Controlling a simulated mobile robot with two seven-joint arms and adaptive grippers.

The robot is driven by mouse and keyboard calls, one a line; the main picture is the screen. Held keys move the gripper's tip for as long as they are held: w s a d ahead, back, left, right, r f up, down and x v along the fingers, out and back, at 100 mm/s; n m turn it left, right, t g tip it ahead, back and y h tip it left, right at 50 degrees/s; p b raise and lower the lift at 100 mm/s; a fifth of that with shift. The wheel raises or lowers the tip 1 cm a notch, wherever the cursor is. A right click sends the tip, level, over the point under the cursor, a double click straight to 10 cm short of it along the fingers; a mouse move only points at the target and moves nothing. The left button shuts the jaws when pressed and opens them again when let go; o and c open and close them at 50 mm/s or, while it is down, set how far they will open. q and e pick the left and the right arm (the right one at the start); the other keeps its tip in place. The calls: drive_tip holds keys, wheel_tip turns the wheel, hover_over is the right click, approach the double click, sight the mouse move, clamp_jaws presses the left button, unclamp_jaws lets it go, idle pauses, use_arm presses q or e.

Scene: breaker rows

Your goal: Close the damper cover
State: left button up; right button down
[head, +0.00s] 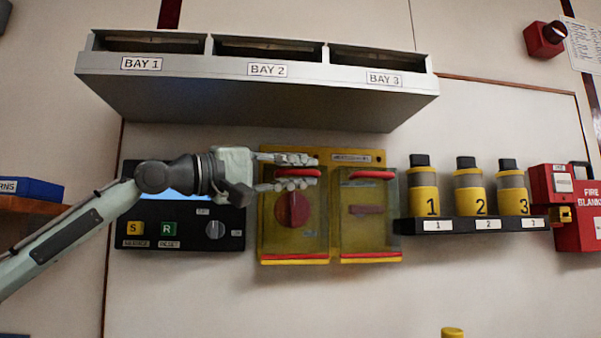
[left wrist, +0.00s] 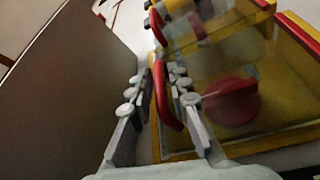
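A yellow panel (head: 325,160) on the wall carries two clear tinted covers with red bottom strips. The left cover (head: 275,240) lies in front of a red round knob (head: 292,210); the right cover (head: 385,232) lies in front of a dark red lever (head: 366,210). The small label above is unreadable, so I cannot tell which is the damper cover, or whether either sits flush. My left gripper (head: 288,172) is open at the left cover's red top handle (head: 300,173). In the left wrist view, this handle (left wrist: 166,98) stands between the fingers. My right gripper is not in view.
A grey three-bay shelf (head: 260,80) juts out above the panel. A black control box (head: 180,236) is at left, partly behind my arm. A rack (head: 480,232) with three numbered canisters is at right, beside a red call point (head: 550,182).

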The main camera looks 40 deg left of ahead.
use_arm(q)
drive_tip(key=shift+o, duration=0.9)
drive_tip(key=shift+d, duration=0.1)
drive_tip(key=shift+s, duration=0.35)
drive_tip(key=v, duration=1.1)
drive_tip(key=shift+s+f, duration=0.15)
